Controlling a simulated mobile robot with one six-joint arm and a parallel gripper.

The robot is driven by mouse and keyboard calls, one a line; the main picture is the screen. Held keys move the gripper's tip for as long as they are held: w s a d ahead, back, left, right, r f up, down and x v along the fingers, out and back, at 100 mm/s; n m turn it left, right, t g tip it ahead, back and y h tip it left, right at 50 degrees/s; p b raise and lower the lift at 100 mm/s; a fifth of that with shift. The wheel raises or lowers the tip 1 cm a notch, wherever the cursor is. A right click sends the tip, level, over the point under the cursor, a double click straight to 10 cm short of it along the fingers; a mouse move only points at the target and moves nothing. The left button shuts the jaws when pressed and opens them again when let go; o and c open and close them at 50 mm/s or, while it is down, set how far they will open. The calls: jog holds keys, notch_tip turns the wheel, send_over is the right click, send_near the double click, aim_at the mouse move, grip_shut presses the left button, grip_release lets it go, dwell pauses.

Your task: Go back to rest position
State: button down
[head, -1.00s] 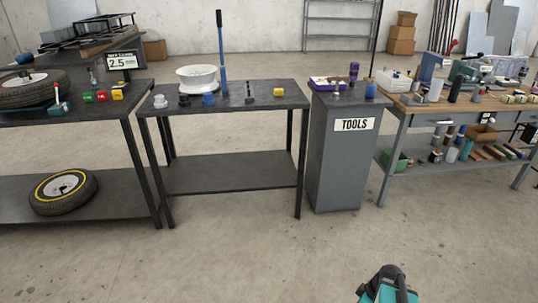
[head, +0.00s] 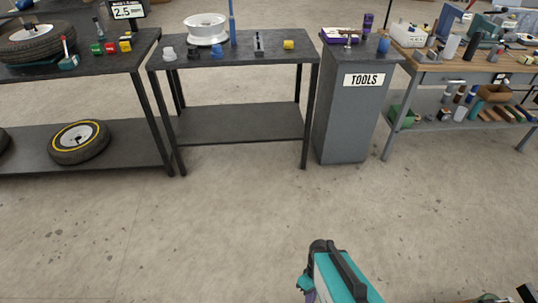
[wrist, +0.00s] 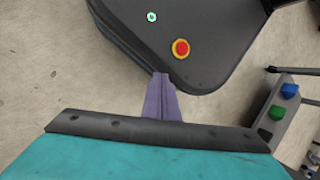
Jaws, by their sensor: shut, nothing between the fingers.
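My gripper (wrist: 160,97) shows in the wrist view as purple fingers pressed together, with nothing between them. In the head view my teal arm rises from the bottom edge, right of centre, over bare floor. It is well apart from the benches. The fingers cannot be made out clearly in the head view. In the wrist view the fingers lie in front of a dark rounded panel with a red button (wrist: 181,48) ringed in yellow.
A dark table (head: 290,58) holds a white wheel rim (head: 206,29) and small parts. A grey TOOLS cabinet (head: 340,125) and a wooden workbench (head: 430,69) stand to its right. A yellow-ringed tyre (head: 79,142) lies on the left table's shelf.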

jog(key=shift+s+d+m+h, duration=0.15)
jog(key=shift+s+d+m, duration=0.2)
jog(key=shift+m, duration=0.8)
jog(key=shift+s+d+m+h, duration=0.2)
jog(key=shift+d+m, duration=0.15)
jog(key=shift+m, duration=0.85)
jog(key=shift+s+d+m+h, duration=0.15)
jog(key=shift+s+d+m, duration=0.2)
jog(key=shift+m, duration=0.8)
jog(key=shift+d, duration=0.1)
